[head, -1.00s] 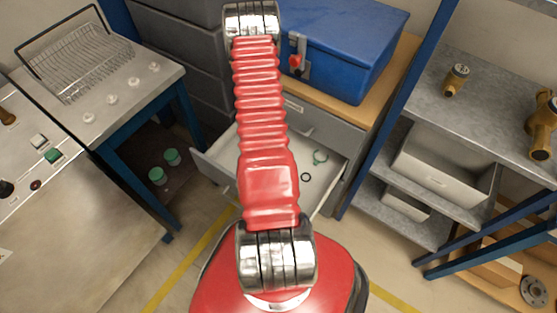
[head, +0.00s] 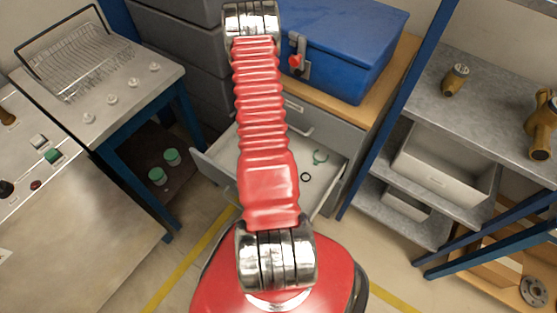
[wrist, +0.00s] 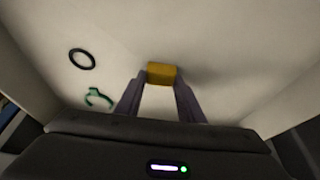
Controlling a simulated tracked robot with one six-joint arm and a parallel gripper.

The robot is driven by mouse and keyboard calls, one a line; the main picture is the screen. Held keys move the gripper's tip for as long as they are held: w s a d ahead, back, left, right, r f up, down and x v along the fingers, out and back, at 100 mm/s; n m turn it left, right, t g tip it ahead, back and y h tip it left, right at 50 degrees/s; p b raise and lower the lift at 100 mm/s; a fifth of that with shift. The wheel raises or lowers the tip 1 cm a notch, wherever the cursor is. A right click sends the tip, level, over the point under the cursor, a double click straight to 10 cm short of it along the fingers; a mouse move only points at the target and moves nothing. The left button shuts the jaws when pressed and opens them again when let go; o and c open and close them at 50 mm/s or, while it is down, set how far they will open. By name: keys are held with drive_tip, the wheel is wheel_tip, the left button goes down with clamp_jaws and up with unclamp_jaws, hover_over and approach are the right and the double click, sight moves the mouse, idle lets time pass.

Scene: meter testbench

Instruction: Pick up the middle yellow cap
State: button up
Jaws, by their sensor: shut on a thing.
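The yellow cap (wrist: 161,73) shows in the wrist view as a small yellow block between the tips of my two fingers. My gripper (wrist: 160,82) is shut on it, with one finger on each side. The pale floor of the open drawer (wrist: 220,40) lies behind the cap; whether the cap touches it I cannot tell. In the head view my red arm hides the gripper and the cap. No other yellow cap shows in the wrist view.
A black ring (wrist: 82,59) and a green clip-like piece (wrist: 98,98) lie in the drawer to the left of my gripper. The drawer walls (head: 215,178) stand around. A blue toolbox (head: 340,45) sits on the cabinet above. Shelves (head: 480,100) stand at the right.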

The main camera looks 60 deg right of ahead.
drive_tip(key=shift+r, duration=0.1)
drive_tip(key=shift+r, duration=1.75)
drive_tip(key=s, duration=1.8)
drive_tip(key=shift+f, duration=0.1)
